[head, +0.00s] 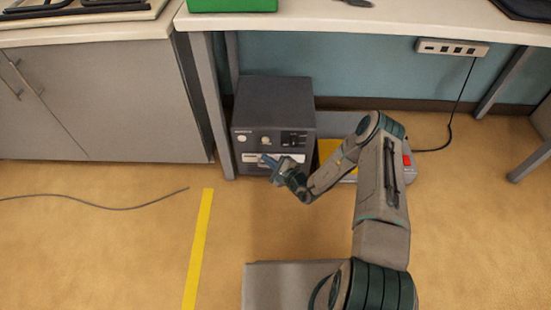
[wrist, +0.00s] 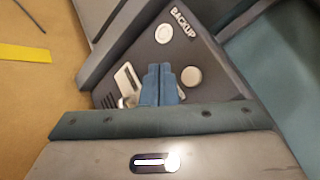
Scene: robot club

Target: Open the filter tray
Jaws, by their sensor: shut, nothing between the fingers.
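The dark grey box unit (head: 273,105) stands on the floor under the desk. Its front has round knobs and a dark switch panel, with a pale label strip (head: 250,158) low on the left that seems to mark the filter tray. My gripper (head: 267,160) is in front of this lower front, its fingers shut with nothing between them. In the wrist view, the shut blue fingers (wrist: 160,72) overlap the unit's front (wrist: 140,48), between a round knob and a pale switch plate. I cannot tell whether they touch it. The tray's edges are partly hidden by my gripper.
A desk leg (head: 212,110) stands close to the left of the unit. A grey and yellow object with a red part (head: 407,160) lies right of it, behind my arm. A cable (head: 120,207) and yellow tape (head: 199,245) lie on the otherwise open floor at left.

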